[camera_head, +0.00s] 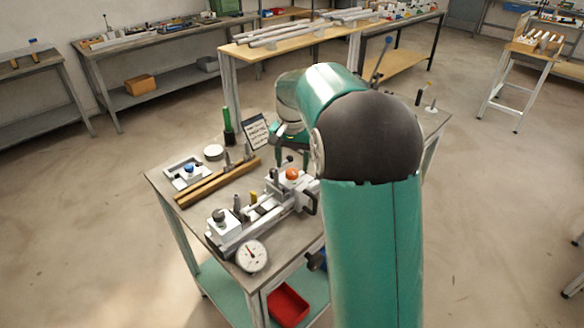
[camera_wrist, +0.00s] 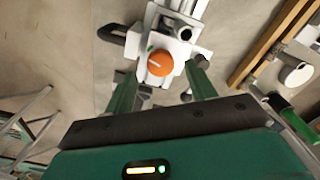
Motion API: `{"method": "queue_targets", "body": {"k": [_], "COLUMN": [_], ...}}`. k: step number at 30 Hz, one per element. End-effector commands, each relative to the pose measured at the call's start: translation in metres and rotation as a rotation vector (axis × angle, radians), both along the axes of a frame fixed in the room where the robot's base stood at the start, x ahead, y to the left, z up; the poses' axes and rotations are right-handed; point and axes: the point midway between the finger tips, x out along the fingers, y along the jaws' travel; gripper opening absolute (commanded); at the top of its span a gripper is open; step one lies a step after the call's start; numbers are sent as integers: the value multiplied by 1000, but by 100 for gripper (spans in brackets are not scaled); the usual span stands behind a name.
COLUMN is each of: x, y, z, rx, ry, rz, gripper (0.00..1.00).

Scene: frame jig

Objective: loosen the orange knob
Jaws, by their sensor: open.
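The orange knob (camera_wrist: 160,62) sits on a white block of the frame jig (camera_wrist: 181,42). A pale line marks the knob's face. In the head view the orange knob (camera_head: 292,174) is on the right end of the jig (camera_head: 262,207) on the bench. My gripper (camera_wrist: 162,85) is open and empty in the wrist view, its two green fingers set apart below the knob in the picture. The knob shows between and beyond the fingertips, and I see no contact. In the head view my gripper (camera_head: 291,158) is partly hidden behind my arm.
The bench (camera_head: 160,183) also holds a round dial (camera_head: 251,256), wooden bars (camera_head: 217,182), a small fixture with a blue knob (camera_head: 188,170), a green-handled tool (camera_head: 228,125) and a dark sign (camera_head: 255,131). A red bin (camera_head: 288,305) sits on the lower shelf.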

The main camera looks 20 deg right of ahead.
Motion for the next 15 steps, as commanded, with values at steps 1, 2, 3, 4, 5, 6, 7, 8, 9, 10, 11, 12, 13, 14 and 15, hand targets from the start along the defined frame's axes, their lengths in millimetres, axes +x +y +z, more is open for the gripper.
{"method": "queue_targets", "body": {"k": [1,2,3,4,5,6,7,8,9,10,11,12,13,14,15], "x": [0,0,1,1,1,1,1,1,1,1,1,1,1,1,1], "y": [0,0,0,0,0,0,0,0,0,0,0,0,0,0,0], "z": [-9,-12,-17,-19,-22,-24,-25,-26,-26,-27,-27,-27,-27,-27,-27], "rx": [1,1,1,1,1,1,1,0,0,0,0,0,0,0,0], "ry": [3,3,1,1,1,1,1,0,0,-1,-1,-1,-1,-1,-1], "rz": [1,1,2,2,2,2,2,2,2,2,3,2,3,3,3], "gripper": [56,56,56,56,56,56,56,56,56,56,56,56,56,56,56]}}
